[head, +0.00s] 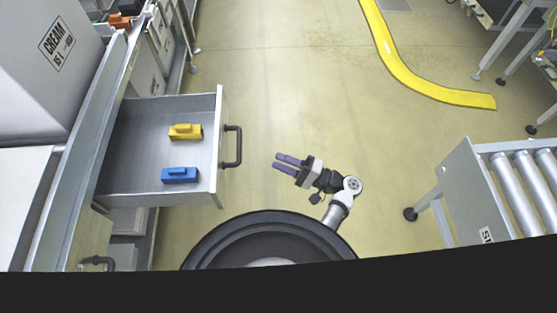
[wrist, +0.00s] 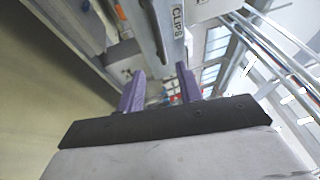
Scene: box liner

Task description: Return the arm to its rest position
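My gripper (head: 281,162) is over the floor in the head view, to the right of the open drawer's handle and apart from it. Its two purple fingers point left toward the drawer. They stand apart with nothing between them, and the wrist view also shows the gripper (wrist: 160,80) open and empty. My arm is bent, reaching out from beside my dark round base at the bottom of the head view.
An open grey drawer (head: 150,116) with a black handle (head: 234,146) holds a yellow block (head: 185,132) and a blue block (head: 180,175). A roller conveyor (head: 528,185) stands at the right. A yellow floor strip (head: 410,72) curves behind. Floor between is clear.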

